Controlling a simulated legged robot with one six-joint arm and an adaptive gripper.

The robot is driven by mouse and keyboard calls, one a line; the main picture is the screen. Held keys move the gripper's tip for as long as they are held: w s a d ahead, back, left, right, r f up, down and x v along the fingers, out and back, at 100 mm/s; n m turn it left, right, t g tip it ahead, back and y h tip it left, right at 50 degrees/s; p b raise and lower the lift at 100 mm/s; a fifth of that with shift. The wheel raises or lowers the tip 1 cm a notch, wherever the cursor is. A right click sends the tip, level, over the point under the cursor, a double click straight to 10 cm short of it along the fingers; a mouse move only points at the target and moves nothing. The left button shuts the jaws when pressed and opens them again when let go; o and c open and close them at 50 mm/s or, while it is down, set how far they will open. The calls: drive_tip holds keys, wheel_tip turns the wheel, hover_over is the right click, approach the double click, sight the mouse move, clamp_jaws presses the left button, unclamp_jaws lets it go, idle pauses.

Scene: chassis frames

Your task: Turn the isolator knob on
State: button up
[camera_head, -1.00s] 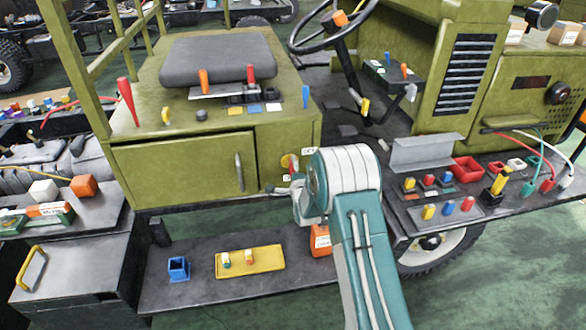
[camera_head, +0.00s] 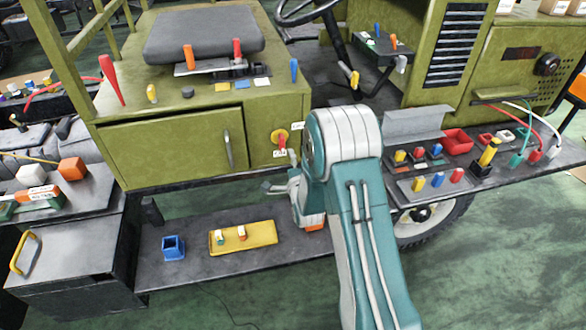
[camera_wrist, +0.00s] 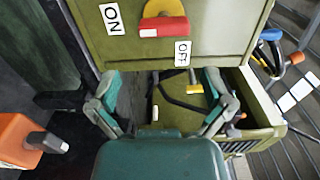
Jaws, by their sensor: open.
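The isolator knob is a yellow disc with a red handle (camera_wrist: 163,27) on the olive panel. It also shows in the head view (camera_head: 281,138), just right of the cabinet door. In the wrist view, the ON label (camera_wrist: 112,18) is left of the knob and the OFF label (camera_wrist: 182,53) is right and below; the red handle lies nearly level. My gripper (camera_wrist: 160,75) is open and empty, its fingers spread wide, apart from the knob. In the head view my gripper (camera_head: 277,187) is below the knob, partly hidden by my arm.
The low shelf below holds a blue open box (camera_head: 173,248) and a yellow tray (camera_head: 262,233). An orange object (camera_head: 313,222) is mostly hidden behind my arm; an orange object (camera_wrist: 15,135) shows in the wrist view. A side bench (camera_head: 400,200) with coloured parts stands to the right.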

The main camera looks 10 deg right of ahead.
drive_tip(key=shift+s, duration=1.7)
